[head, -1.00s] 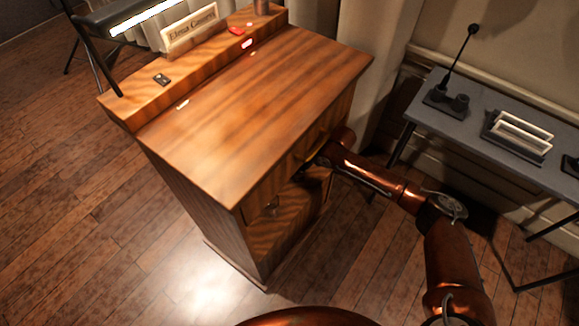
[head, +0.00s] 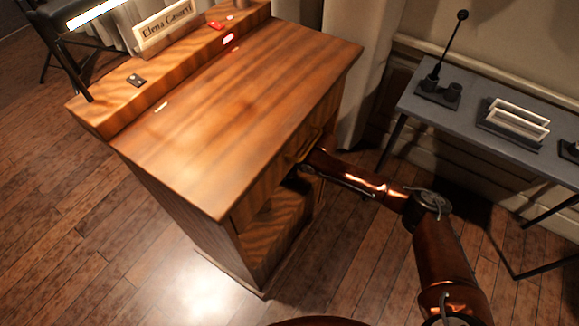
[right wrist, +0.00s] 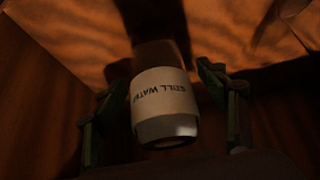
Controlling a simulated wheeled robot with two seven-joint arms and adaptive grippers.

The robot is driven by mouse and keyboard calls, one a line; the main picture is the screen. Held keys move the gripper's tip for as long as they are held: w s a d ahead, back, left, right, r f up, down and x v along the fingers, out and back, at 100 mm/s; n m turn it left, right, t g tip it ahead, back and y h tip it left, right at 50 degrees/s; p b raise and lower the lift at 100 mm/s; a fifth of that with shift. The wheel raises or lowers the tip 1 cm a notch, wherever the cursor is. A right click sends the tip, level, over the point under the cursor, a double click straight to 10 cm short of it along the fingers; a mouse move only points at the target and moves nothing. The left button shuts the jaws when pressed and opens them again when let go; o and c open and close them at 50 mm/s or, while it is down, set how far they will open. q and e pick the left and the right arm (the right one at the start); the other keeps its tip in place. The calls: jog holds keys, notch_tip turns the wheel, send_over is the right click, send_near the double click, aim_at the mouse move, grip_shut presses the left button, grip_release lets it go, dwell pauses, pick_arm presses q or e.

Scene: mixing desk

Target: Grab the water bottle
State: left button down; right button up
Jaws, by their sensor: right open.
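The water bottle (right wrist: 165,103) shows in the right wrist view as a pale cylinder labelled "STILL WATER", with the lettering upside down. My right gripper (right wrist: 163,84) is open, with one dark finger on each side of the bottle. Gaps show between the fingers and the bottle, so it is not gripped. In the head view my right arm reaches in under the desk top, and the desk hides the bottle and most of the gripper. My left gripper is not in view.
The wooden desk (head: 235,110) has a front handle and an open lower compartment (head: 268,235). A nameplate (head: 165,25) stands on its back ledge. A grey side table (head: 480,130) with a microphone (head: 440,80) stands at right.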

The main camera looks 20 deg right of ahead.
jog(key=shift+w+r, duration=0.1)
jog(key=c, duration=1.8)
